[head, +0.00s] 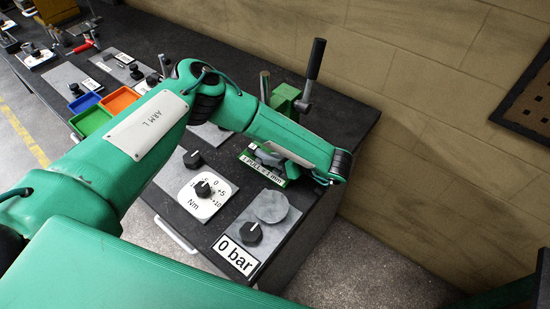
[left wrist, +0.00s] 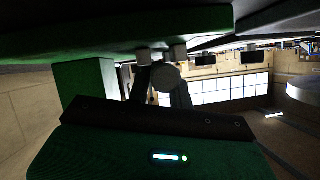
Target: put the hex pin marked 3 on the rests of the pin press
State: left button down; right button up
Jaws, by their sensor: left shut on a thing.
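The pin press is a green frame (head: 285,100) with a black-handled lever (head: 314,70) near the bench's far right corner, partly hidden by my left arm. My left gripper (head: 266,157) is in front of it, just above a labelled green plate (head: 262,170). In the left wrist view the gripper (left wrist: 167,88) is shut on a grey piece with a round end (left wrist: 167,77), which looks like the hex pin. Its mark cannot be read.
A panel with a knob and a "0 bar" label (head: 237,256) and a Nm dial (head: 203,190) lie along the front of the bench. Green, blue and orange bins (head: 119,99) stand to the left. A stone wall (head: 420,110) stands behind the bench.

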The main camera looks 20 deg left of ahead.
pick_arm(q)
jog(key=shift+f, duration=0.15)
jog(key=c, duration=1.3)
grip_release()
jog(key=shift+o, duration=0.2)
jog(key=shift+d+r, duration=0.15)
jog(key=shift+r, duration=0.1)
jog(key=b+v, duration=0.3)
jog(key=v, duration=0.7)
jog(key=shift+s+d, duration=0.1)
jog(key=shift+d, duration=0.15)
jog(key=shift+s+d+r+b, duration=0.15)
jog(key=shift+d+r+b, duration=0.15)
jog(key=shift+d+r, duration=0.15)
